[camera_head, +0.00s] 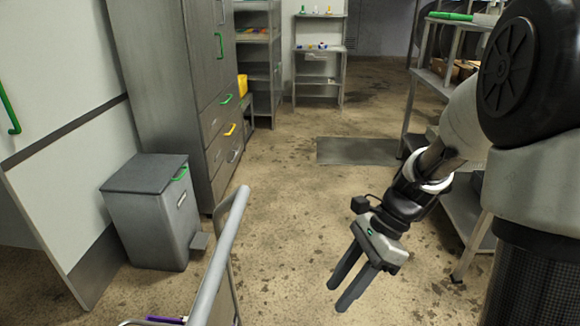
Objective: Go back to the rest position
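My gripper (346,285) hangs from my arm at the right of the head view, over the bare floor. Its two dark fingers point down and to the left, with a narrow gap between them. I see nothing between the fingers. The gripper touches no object that I can see. My arm comes in from the upper right.
A metal handrail (222,245) stands at the lower middle, left of the gripper. A grey pedal bin (155,215) and a tall cabinet (165,75) with drawers are at left. Shelving (425,105) is at right. A dark floor mat (358,151) lies behind. The middle floor is clear.

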